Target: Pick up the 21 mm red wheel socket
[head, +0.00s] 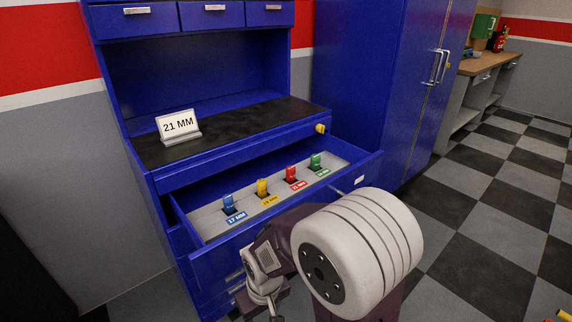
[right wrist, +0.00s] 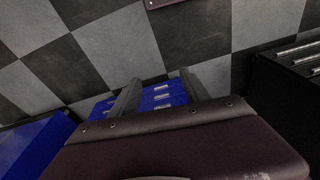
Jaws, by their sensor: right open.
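The red socket (head: 291,173) stands upright in the open blue drawer (head: 213,258), third from the left, between a yellow socket (head: 262,188) and a green socket (head: 315,161). A red label (head: 298,184) lies in front of it, its print too small to read surely. A blue socket (head: 229,204) stands at the left end. A sign (head: 177,125) on the bench top reads 21 MM. My right arm is in front of the drawer in the head view. My right gripper (right wrist: 160,78) is open and empty in the right wrist view, apart from the sockets. My left gripper is out of view.
The drawer juts out from the blue workbench (head: 220,152), its front panel between my arm and the sockets. A tall blue cabinet (head: 372,90) stands to the right.

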